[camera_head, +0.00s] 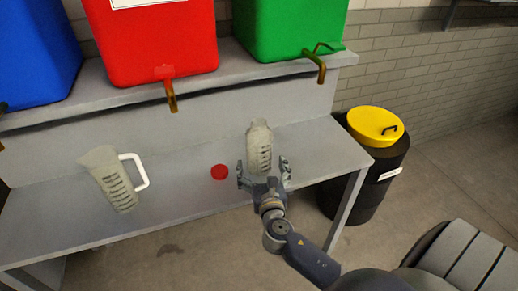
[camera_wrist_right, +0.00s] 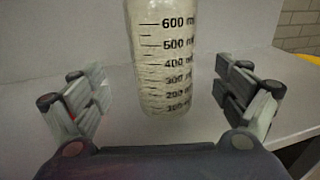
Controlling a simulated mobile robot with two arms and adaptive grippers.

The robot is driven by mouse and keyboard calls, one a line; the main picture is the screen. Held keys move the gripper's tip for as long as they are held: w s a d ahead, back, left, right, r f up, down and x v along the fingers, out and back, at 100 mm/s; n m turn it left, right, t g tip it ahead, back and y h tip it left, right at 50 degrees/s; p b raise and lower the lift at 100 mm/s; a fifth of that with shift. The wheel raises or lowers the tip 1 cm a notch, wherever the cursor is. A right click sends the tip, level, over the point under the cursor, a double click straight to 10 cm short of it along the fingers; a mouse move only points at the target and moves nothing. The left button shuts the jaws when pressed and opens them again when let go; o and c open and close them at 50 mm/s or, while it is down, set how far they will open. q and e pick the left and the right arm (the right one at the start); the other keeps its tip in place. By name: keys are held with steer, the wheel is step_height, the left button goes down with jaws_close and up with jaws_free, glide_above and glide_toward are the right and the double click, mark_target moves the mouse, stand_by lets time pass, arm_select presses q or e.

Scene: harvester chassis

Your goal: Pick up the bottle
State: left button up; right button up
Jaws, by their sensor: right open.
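The bottle (camera_head: 259,148) is whitish and translucent with dark graduation marks. It stands upright on the grey bench in the head view. In the right wrist view the bottle (camera_wrist_right: 162,60) shows its printed scale, and its top is cut off. My right gripper (camera_head: 264,172) is open, with one finger to each side of the bottle's lower part. In the wrist view there is a gap between the bottle and each finger of the right gripper (camera_wrist_right: 168,98). My left gripper is not in view.
A measuring jug (camera_head: 112,182) with a white handle stands at the left on the bench (camera_head: 190,205). A red disc (camera_head: 220,172) lies left of my gripper. Blue, red (camera_head: 160,45) and green (camera_head: 290,28) containers with taps sit on the shelf above. A black bin (camera_head: 372,165) with a yellow lid stands right.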

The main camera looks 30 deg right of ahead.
steer(key=x, duration=0.7)
steer(key=shift+d+f+p, duration=0.1)
steer(key=shift+d+p, duration=0.15)
steer(key=shift+p, duration=0.05)
steer(key=c, duration=1.2)
